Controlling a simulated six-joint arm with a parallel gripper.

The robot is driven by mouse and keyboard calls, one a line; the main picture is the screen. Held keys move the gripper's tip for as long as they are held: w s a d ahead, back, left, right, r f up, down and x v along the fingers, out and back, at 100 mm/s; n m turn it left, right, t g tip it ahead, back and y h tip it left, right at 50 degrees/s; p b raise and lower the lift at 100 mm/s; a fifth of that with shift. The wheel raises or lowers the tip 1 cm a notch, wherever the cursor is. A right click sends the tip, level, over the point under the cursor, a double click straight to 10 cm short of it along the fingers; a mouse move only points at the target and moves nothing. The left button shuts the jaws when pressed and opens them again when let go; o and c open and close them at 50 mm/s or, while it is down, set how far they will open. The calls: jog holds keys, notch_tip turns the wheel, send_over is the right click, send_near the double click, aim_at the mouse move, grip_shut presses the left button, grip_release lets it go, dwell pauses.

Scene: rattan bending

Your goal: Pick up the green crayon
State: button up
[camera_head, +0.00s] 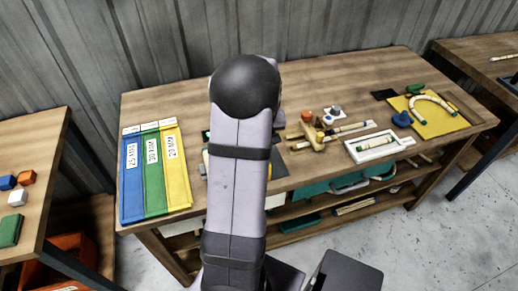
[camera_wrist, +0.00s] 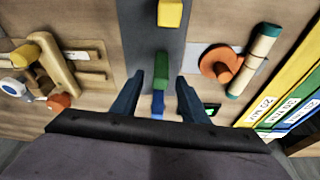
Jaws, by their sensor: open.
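The green crayon (camera_wrist: 161,65) shows in the wrist view as a short green block on a dark grey strip (camera_wrist: 137,25). It lies in line with a yellow piece (camera_wrist: 170,13) above it and a blue piece (camera_wrist: 158,103) below it. My gripper (camera_wrist: 160,78) is open, with one dark finger on each side of the strip's middle. The green crayon's lower end appears between or just beyond the fingertips, and I see no finger touching it. The gap in height cannot be told. In the head view my arm hides the gripper and most of this spot.
In the wrist view, a wooden tool (camera_wrist: 58,66) lies left of the strip. An orange piece (camera_wrist: 220,64) and a pale green-ended roll (camera_wrist: 255,60) lie to the right. Blue, green and yellow labelled trays (camera_head: 152,175) stand at the bench's left end. A white tray (camera_head: 402,143) is further right.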

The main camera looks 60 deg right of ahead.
jog(key=shift+f, duration=0.1)
jog(key=shift+p+x, duration=1.15)
jog(key=shift+x, duration=1.35)
grip_shut()
